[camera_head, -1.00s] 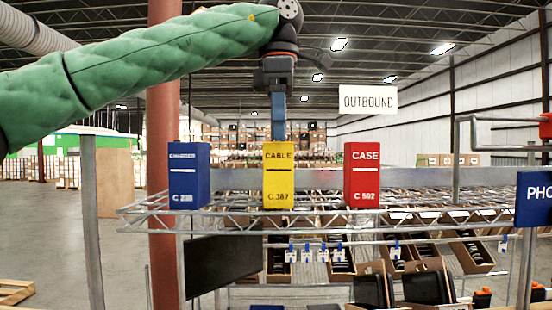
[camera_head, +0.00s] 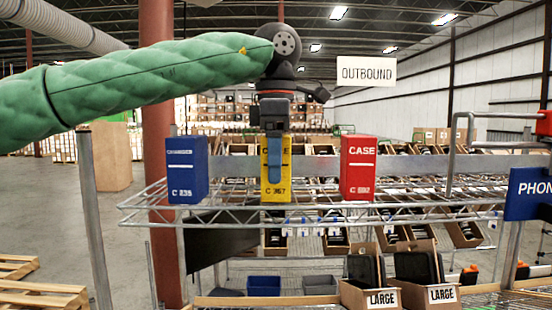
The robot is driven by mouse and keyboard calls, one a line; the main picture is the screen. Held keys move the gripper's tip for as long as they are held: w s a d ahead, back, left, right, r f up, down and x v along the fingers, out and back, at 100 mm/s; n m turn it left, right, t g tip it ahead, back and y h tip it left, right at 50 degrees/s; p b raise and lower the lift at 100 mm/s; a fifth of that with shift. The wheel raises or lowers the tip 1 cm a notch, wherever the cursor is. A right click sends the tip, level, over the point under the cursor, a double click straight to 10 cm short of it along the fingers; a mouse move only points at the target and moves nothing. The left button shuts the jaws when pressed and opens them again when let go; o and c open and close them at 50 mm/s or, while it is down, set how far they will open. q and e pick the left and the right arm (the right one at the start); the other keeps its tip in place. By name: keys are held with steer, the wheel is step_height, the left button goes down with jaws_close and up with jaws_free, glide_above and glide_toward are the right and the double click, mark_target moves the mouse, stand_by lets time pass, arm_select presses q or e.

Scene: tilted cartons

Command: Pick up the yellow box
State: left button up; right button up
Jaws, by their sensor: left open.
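The yellow box (camera_head: 275,190) stands upright on the wire shelf (camera_head: 415,203), between a blue box and a red box. My left gripper (camera_head: 274,175) points down in front of the yellow box's upper half and hides most of its upper label. The finger seen nearest the camera is blue and overlaps the box's front. The gripper is open; I cannot tell whether it touches the box. My right gripper is not in view.
The blue box (camera_head: 187,170) stands to the left and the red box (camera_head: 358,168) to the right, each with a gap. A red column (camera_head: 158,150) rises behind the shelf's left end. Cartons marked LARGE (camera_head: 382,299) sit lower down.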

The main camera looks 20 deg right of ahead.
arm_select(q)
steer(key=shift+f, duration=0.2)
steer(key=shift+c, duration=0.4)
steer(key=c, duration=1.1)
steer(key=shift+o, duration=0.2)
steer(key=shift+r, duration=0.1)
